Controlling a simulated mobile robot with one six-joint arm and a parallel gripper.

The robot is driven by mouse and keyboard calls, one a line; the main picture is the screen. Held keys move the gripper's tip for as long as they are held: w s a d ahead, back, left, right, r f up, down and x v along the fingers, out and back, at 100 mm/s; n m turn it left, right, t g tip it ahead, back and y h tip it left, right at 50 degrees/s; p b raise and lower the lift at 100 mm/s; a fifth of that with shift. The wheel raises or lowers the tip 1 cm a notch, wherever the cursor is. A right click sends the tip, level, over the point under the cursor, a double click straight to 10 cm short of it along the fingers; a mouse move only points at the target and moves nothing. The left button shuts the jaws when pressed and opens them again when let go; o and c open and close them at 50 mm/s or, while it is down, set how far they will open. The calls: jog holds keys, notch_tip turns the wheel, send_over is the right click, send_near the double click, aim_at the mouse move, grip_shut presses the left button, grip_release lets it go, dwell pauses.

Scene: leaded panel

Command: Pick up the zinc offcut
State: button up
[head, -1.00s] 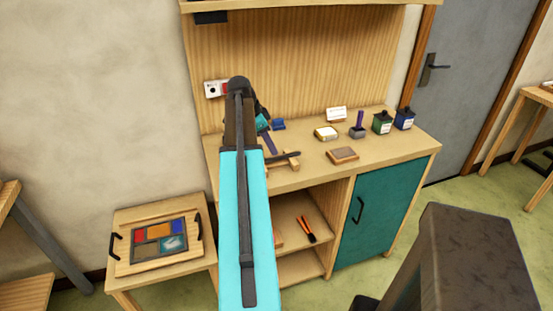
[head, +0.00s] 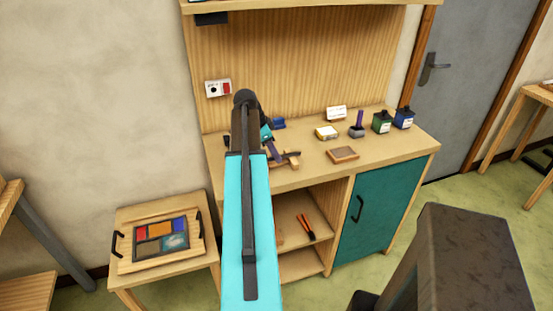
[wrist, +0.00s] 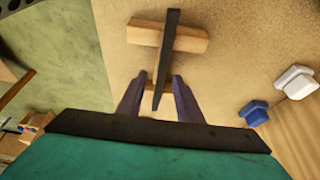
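The zinc offcut (wrist: 168,45), a thin dark strip, lies across a pale wooden block (wrist: 188,40) on the bench in the wrist view. Its near end reaches between the two fingers of my gripper (wrist: 157,78), with a gap showing on each side. My gripper is open; I cannot tell from this view how high it is above the strip. In the head view, my gripper (head: 275,153) is at the bench's left part beside the wooden block (head: 293,163), and my arm hides part of that area. The offcut is small and partly hidden there.
A blue item (wrist: 254,113) and a white one (wrist: 296,82) sit right of my gripper.

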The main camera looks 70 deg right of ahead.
jog(key=shift+c, duration=0.5)
grip_shut()
jog(key=shift+r, duration=0.2)
jog(key=shift+r+b, duration=0.8)
jog(key=shift+r, duration=0.75)
jog(key=s+a+b, duration=0.2)
jog(key=s, duration=0.5)
jog(key=s+a+r+b, duration=0.1)
jog(key=s+a, duration=0.2)
jog(key=s, duration=0.5)
jog(key=shift+a+r+b, duration=0.15)
jog(key=shift+r+b, duration=0.15)
jog(key=shift+b, duration=0.05)
jog(key=shift+s, duration=0.1)
